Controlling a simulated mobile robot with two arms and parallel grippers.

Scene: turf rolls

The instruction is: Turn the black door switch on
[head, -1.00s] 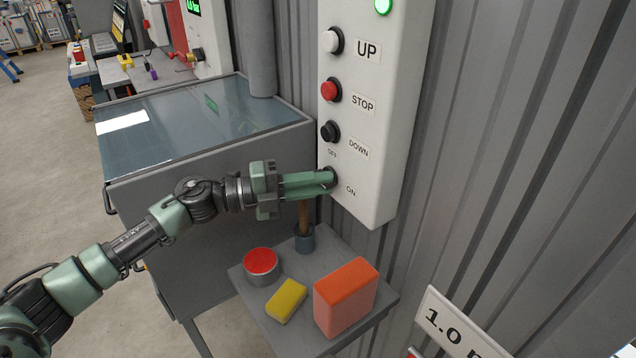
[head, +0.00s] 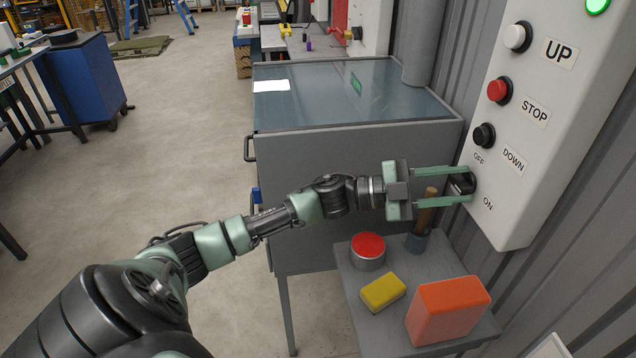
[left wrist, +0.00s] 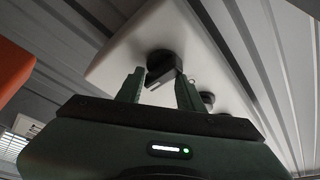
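The black door switch (head: 461,184) sits low on the white control panel (head: 525,215), between the labels OFF and ON. My left gripper (head: 468,183) is open, with one finger above the switch knob and one below it. The gap between fingers and knob is too small to judge for contact. In the left wrist view the dark knob (left wrist: 162,70) shows between the two spread fingertips (left wrist: 158,88), with a pale mark on its edge. Which label the knob points to is hard to tell. My right gripper is not in view.
White, red and black buttons marked UP, STOP and DOWN sit above the switch; a green lamp (head: 597,5) glows. A small grey table (head: 375,335) below holds a red-topped tin, yellow sponge, orange block and wooden-handled tool. A grey cabinet (head: 350,150) stands behind my arm.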

